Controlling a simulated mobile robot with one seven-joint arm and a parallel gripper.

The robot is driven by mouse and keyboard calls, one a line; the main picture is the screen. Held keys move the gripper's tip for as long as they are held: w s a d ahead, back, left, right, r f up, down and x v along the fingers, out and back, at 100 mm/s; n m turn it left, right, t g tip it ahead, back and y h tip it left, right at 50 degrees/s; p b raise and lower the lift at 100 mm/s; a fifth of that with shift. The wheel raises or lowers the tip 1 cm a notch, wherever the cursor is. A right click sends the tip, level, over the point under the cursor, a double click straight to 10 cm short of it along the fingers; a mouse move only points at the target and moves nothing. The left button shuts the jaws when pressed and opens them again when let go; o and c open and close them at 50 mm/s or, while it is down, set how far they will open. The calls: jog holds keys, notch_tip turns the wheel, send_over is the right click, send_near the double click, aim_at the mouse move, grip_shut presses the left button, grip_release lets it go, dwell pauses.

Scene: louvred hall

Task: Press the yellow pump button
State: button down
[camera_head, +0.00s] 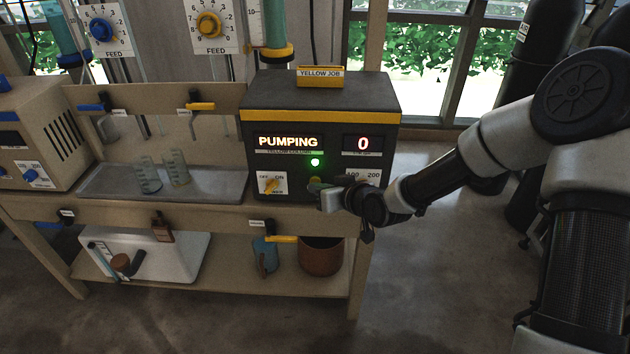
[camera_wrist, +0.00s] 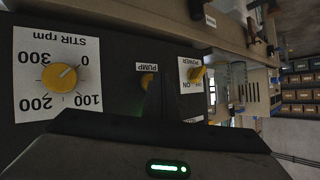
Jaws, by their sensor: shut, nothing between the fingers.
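The dark control box (camera_head: 290,100) with a yellow stripe stands on the bench. Its display reads PUMPING (camera_head: 288,142), a second display reads 0, and a green light (camera_head: 315,162) is lit. The yellow pump button (camera_wrist: 147,80) is below the PUMP label in the upside-down wrist view, partly hidden by my fingers. My gripper (camera_head: 318,188) is shut and empty at the lower front of the box, at the button. It also shows in the wrist view (camera_wrist: 163,82) as a dark shape. I cannot tell whether the fingertips touch the button.
A yellow power knob (camera_head: 270,186) is left of my gripper; the stir knob (camera_wrist: 60,77) is on its other side. A metal tray (camera_head: 215,190) with two beakers (camera_head: 176,168) sits left of the box. A beige device (camera_head: 40,130) stands farther left.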

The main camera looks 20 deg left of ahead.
jog(key=shift+s, duration=0.1)
jog(key=shift+s+d+b, duration=0.1)
jog(key=shift+s+d, duration=0.15)
jog(key=shift+s, duration=0.7)
jog(key=shift+s+d+b, duration=0.1)
jog(key=shift+s+d, duration=0.1)
jog(key=shift+s, duration=0.8)
jog(key=shift+s+d+b, duration=0.1)
jog(key=shift+s+d, duration=0.15)
jog(key=shift+s, duration=0.7)
